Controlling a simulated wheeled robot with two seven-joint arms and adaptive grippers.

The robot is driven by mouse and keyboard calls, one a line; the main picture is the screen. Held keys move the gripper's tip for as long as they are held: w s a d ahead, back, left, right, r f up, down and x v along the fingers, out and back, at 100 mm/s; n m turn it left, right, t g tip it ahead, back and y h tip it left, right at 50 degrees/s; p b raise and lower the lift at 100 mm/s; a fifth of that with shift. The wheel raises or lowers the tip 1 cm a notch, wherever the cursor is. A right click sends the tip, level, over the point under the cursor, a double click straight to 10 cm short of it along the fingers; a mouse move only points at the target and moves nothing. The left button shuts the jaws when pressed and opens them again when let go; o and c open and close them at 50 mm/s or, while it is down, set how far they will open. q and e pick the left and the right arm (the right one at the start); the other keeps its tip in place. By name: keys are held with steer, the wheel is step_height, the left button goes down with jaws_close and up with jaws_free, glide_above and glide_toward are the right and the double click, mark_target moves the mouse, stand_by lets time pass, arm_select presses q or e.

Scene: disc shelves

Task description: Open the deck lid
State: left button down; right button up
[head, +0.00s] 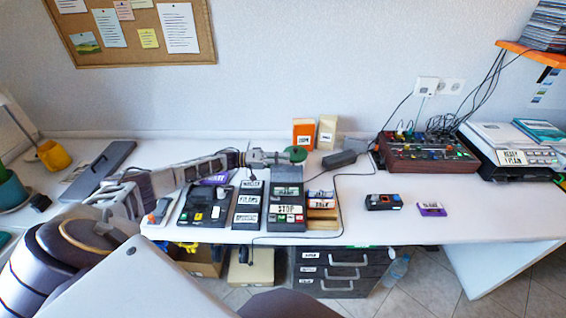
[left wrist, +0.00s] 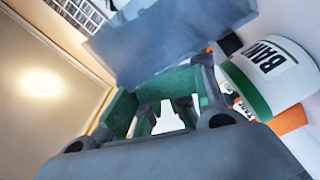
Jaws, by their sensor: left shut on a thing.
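The deck (head: 268,215) is a dark grey box with a STOP label and a row of small buttons, near the table's front edge. Its lid (head: 286,173) is a grey panel that seems to stand raised at the back of the deck, with dark green below it. My left gripper (head: 282,158) is at the lid's upper edge and shut on it. In the left wrist view a grey panel (left wrist: 165,40) and green surfaces lie around my fingers (left wrist: 165,117); the exact contact is hidden. My right gripper is not in view.
A green-topped white container (left wrist: 280,72) stands close beyond the gripper. Orange (head: 304,133) and beige boxes stand behind. Labelled devices (head: 206,205) crowd the deck's left.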

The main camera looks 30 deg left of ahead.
arm_select(q)
steer(key=shift+s+f, duration=0.25)
steer(key=shift+f, duration=0.55)
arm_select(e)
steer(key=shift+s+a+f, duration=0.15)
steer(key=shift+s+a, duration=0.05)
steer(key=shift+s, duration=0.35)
arm_select(q)
steer(key=c, duration=1.8)
jaws_free()
steer(key=shift+o, duration=0.9)
steer(key=shift+r, duration=0.2)
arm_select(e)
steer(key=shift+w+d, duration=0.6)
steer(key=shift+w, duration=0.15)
arm_select(q)
steer(key=shift+w, duration=0.1)
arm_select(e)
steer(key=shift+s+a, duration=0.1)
arm_select(q)
steer(key=v, duration=1.2)
steer(key=shift+r, duration=0.2)
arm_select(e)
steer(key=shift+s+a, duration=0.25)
